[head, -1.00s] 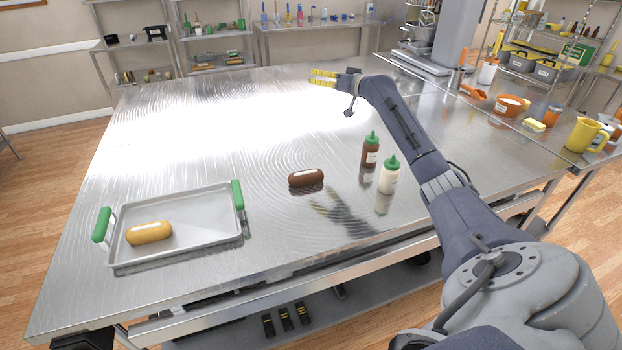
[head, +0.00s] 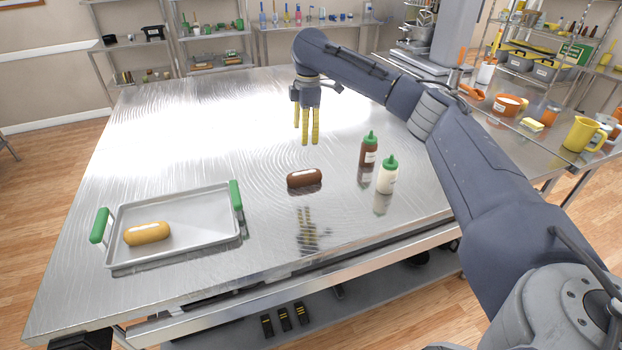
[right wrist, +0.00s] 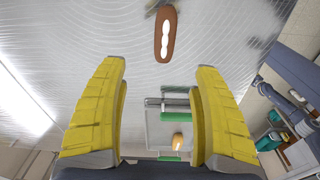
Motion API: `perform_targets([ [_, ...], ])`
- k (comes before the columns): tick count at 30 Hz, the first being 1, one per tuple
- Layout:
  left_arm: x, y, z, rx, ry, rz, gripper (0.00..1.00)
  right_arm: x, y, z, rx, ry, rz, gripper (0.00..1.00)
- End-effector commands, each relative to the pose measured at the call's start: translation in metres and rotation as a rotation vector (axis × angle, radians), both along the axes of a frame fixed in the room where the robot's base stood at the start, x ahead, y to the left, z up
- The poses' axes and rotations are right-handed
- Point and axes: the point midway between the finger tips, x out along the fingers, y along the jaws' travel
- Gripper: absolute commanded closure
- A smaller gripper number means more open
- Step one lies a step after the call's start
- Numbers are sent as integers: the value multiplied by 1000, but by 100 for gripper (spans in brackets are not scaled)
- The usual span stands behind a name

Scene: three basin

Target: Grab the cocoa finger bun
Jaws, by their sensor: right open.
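The cocoa finger bun (head: 304,178), dark brown with a white icing stripe, lies on the steel table right of the tray. In the right wrist view the bun (right wrist: 165,36) shows at the top, beyond the fingertips. My right gripper (head: 309,143) hangs with its yellow fingers pointing down, above the table and apart from the bun. In the right wrist view my right gripper (right wrist: 158,75) has its fingers spread wide with nothing between them. My left gripper is not in view.
A grey tray (head: 196,196) with green handles holds a golden bun (head: 147,233). A brown sauce bottle (head: 369,149) and a white sauce bottle (head: 387,175) stand right of the cocoa bun. The table's left and far areas are clear.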

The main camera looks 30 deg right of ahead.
Motion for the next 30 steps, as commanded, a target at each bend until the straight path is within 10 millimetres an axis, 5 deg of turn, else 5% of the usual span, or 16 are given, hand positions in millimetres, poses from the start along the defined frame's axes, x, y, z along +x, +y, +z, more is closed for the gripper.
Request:
perform_targets([
  [5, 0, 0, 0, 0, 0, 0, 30, -5, -5, -3, -48, 29, 40, 33],
  [21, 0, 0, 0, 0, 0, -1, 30, -6, -5, -93, -48, 30, 41, 33],
  [30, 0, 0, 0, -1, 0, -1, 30, -5, -5, -118, -49, 28, 41, 33],
])
